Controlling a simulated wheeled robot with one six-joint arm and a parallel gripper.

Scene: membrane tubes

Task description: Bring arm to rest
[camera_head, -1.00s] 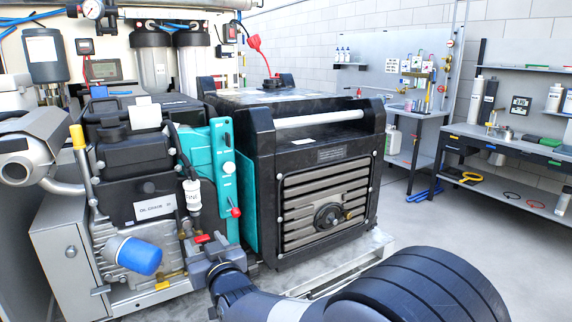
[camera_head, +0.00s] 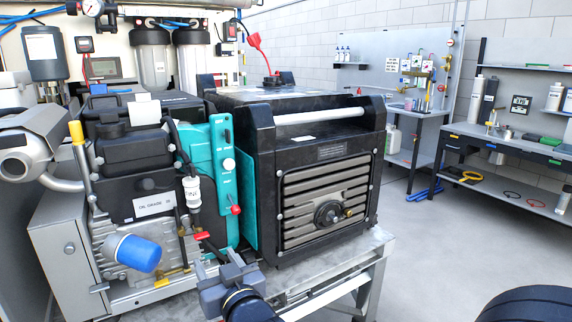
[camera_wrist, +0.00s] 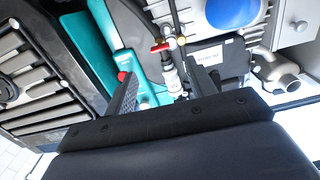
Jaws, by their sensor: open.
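My gripper (camera_wrist: 163,90) shows in the wrist view with its two dark fingers apart and nothing between them. In the head view my gripper (camera_head: 217,264) is low in the middle, in front of the machine's frame. My arm runs from it down out of the picture. Beyond the fingers in the wrist view are a red-handled valve (camera_wrist: 162,46) and a white-labelled cylinder (camera_wrist: 171,77). I cannot tell the exact gap between my fingers and the machine.
The black and teal machine (camera_head: 326,150) stands on a metal frame (camera_head: 372,262) close to my gripper. A blue filter (camera_head: 139,254) sticks out at the left. Open floor (camera_head: 430,240) lies to the right, before the workbenches (camera_head: 510,165).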

